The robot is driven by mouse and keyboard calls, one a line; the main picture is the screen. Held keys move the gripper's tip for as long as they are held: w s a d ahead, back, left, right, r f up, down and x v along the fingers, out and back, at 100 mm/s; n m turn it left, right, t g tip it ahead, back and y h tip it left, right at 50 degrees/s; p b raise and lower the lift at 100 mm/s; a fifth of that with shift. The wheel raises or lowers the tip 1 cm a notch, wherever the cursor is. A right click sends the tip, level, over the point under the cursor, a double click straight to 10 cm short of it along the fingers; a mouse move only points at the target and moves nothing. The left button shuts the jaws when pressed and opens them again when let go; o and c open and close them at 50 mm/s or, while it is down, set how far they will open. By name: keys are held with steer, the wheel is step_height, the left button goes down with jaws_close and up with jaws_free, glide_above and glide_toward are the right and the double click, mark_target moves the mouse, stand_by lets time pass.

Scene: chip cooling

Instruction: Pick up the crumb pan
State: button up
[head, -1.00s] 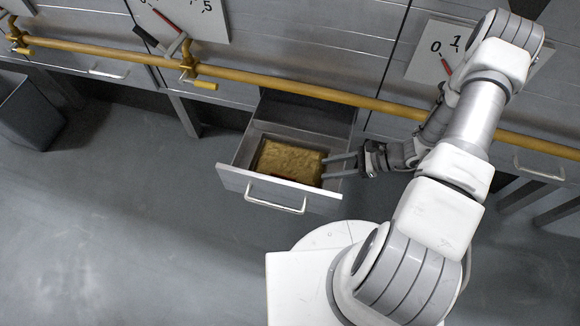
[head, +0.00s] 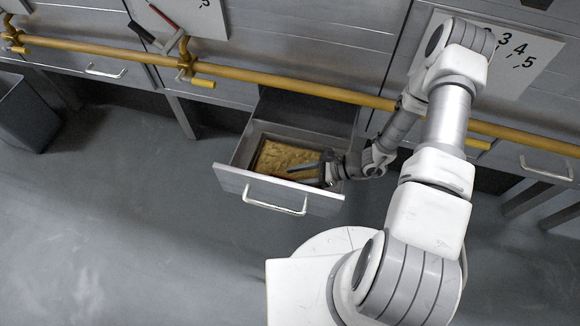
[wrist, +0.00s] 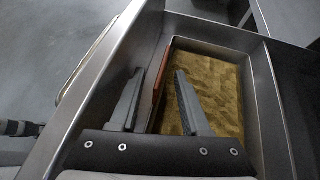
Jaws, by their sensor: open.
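The crumb pan (head: 256,157) lies in an open metal drawer (head: 240,187) and holds a layer of golden-brown crumbs (head: 283,156). My gripper (head: 294,175) reaches in from the right, low over the pan's front right part. In the wrist view the gripper (wrist: 158,75) is open. A reddish-brown strip (wrist: 161,78) along the pan's edge runs between the two fingers. The left finger is on the outer side of this strip, the right finger over the crumbs. I cannot tell whether either finger touches the pan.
The drawer front has a pale handle (head: 275,204). A yellow pipe (head: 315,90) runs along the cabinets above the drawer. A dark grey bin (head: 27,115) stands at the left. The floor (head: 120,220) in front is clear.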

jaws_close()
stand_by(1.4)
